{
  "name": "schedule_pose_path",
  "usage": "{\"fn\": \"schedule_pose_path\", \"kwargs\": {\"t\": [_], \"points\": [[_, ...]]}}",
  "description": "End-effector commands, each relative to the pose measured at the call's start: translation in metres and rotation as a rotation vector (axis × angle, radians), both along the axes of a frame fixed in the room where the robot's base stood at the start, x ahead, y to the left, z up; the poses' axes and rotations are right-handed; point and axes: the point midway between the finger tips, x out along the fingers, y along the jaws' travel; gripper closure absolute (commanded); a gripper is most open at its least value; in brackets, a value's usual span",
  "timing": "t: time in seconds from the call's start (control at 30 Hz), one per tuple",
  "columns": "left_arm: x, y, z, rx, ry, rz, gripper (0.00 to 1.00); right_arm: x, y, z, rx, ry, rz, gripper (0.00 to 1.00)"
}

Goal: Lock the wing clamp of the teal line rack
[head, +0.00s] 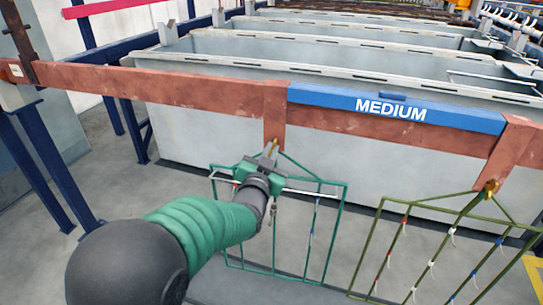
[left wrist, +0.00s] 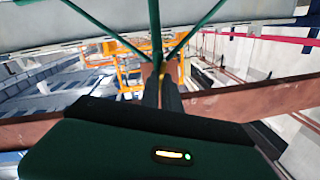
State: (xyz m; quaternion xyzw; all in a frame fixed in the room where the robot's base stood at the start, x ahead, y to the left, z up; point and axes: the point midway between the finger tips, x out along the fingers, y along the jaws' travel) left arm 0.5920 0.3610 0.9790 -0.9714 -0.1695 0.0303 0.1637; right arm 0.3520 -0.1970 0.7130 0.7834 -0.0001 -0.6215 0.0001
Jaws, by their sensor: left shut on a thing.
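The teal line rack (head: 339,222) hangs from a copper-coloured hook on the long copper bar, at the middle of the head view. Its green frame bars also show at the top of the left wrist view (left wrist: 200,28). My left gripper (head: 270,152) is at the top of this rack, just under the hook, shut on the wing clamp. Only a bit of the brass clamp (left wrist: 171,68) shows between the dark fingers (left wrist: 163,92) in the left wrist view; the fingers hide most of it, and its turn cannot be told. My right gripper is not in view.
The copper bar (head: 190,92) crosses in front of several grey tanks (head: 190,125). A blue plate marked MEDIUM (head: 450,113) sits on the bar. An olive rack (head: 363,242) hangs to the right, with a brass clamp (head: 489,190) at its hook. Blue posts (head: 45,170) stand at left.

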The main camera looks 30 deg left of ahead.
Motion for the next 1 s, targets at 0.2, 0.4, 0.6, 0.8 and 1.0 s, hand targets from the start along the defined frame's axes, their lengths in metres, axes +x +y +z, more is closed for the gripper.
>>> {"fn": "schedule_pose_path", "kwargs": {"t": [0.2,0.4,0.6,0.8,1.0], "points": [[0.0,0.003,0.003,-0.147,-0.067,0.004,1.0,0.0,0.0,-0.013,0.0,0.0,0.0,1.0],[0.0,0.003,0.004,-0.251,-0.105,0.003,1.0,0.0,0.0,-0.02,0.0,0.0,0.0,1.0],[-0.001,0.003,0.005,-0.309,-0.125,0.003,1.0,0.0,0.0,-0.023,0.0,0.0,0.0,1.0],[-0.001,0.004,0.006,-0.327,-0.133,0.004,1.0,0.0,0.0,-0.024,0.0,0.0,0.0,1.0],[-0.001,0.004,0.007,-0.328,-0.134,0.004,1.0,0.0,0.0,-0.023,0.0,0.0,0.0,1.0]]}}
